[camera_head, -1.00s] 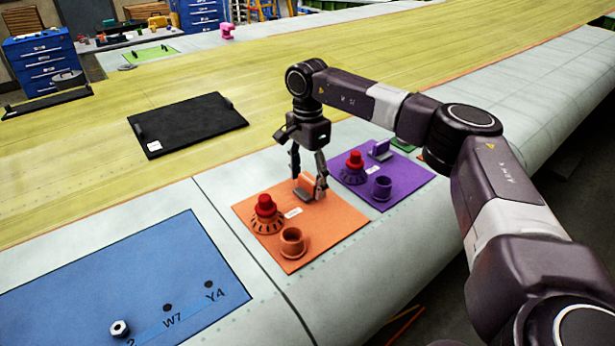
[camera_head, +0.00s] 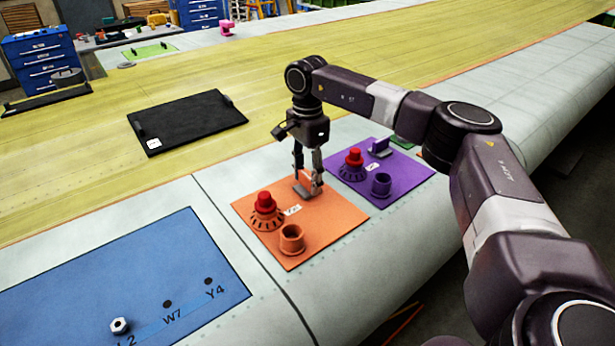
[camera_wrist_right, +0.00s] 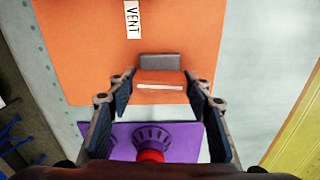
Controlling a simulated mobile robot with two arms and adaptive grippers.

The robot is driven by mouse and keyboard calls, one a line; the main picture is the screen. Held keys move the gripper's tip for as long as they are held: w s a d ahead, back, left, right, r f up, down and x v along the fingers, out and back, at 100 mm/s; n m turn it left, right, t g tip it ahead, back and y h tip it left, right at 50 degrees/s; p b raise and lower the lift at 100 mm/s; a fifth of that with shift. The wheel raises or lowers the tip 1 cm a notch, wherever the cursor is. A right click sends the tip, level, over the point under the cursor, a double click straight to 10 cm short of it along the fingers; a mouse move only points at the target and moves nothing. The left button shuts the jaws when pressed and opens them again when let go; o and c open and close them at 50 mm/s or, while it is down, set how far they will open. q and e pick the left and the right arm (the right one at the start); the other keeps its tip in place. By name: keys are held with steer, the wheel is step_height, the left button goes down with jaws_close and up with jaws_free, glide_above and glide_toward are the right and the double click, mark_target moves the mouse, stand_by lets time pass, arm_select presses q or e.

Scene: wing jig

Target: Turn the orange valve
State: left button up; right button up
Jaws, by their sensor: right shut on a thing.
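The orange valve (camera_head: 304,190) stands at the back corner of the orange panel (camera_head: 335,222), a small orange handle on a grey base. My right gripper (camera_head: 308,178) reaches down from above and is shut on the valve's handle. In the right wrist view the handle (camera_wrist_right: 160,87), with a white line on its top, sits between the two fingers; the grey base (camera_wrist_right: 159,62) shows beside it. The fingers partly hide the handle in the head view. My left gripper is not in view.
The orange panel also carries a red knob (camera_head: 265,203) and an orange cup-shaped fitting (camera_head: 292,239). A purple panel (camera_head: 405,183) with similar fittings lies close on the right. A blue panel (camera_head: 120,285) is at left, a black plate (camera_head: 187,122) behind.

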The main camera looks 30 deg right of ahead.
mark_target(307, 176)
steer(key=m, duration=0.8)
steer(key=shift+m, duration=0.3)
steer(key=m, duration=0.4)
steer(key=shift+m, duration=2.2)
steer(key=shift+w+r, duration=0.1)
steer(key=o, duration=1.2)
steer(key=shift+c, duration=0.2)
step_height(307, 176, up, 12)
